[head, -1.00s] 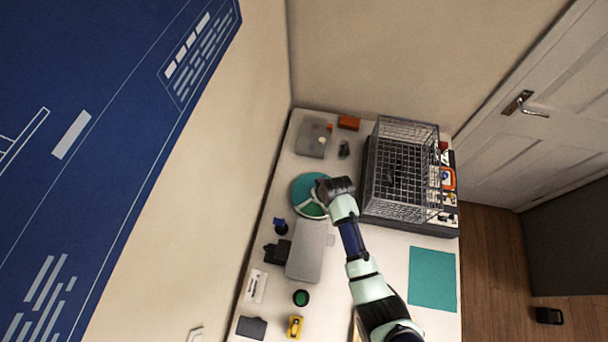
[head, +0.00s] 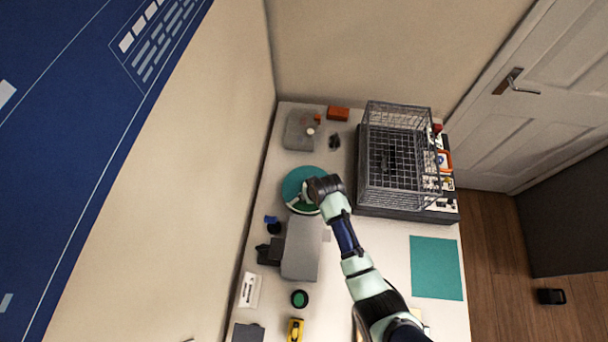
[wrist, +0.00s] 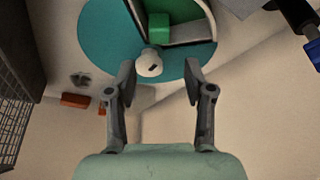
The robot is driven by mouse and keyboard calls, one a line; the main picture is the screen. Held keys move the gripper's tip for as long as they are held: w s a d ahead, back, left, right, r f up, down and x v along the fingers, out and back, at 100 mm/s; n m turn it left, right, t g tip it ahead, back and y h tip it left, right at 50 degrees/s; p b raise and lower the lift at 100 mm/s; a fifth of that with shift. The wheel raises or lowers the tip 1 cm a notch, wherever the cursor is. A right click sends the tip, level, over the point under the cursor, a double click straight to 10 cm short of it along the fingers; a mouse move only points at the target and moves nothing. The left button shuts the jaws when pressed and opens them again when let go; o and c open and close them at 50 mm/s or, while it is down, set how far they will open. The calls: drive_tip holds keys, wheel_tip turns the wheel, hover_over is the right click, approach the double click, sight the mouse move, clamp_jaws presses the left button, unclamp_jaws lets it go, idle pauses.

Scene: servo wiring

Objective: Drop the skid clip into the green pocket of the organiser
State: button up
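The round organiser (head: 300,178) has a teal top and stands at the back left of the table in the head view. In the wrist view its teal top (wrist: 108,35) has a wedge opening onto a green-walled pocket (wrist: 188,12). A green block (wrist: 159,28) shows inside the opening. A white knob (wrist: 149,66) stands near the middle of the disc. My gripper (wrist: 160,76) is over the organiser, its two fingers apart on either side of the knob in the picture. I see nothing held between them. I cannot identify the skid clip for certain.
A wire basket (head: 398,150) stands to the right of the organiser. A grey box (head: 302,248) lies in front of it. An orange block (head: 338,114) and a small dark part (head: 335,142) lie behind. A teal mat (head: 436,268) is at the front right.

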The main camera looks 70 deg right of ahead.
drive_tip(key=shift+r, duration=0.1)
drive_tip(key=v, duration=1.2)
idle(0.4)
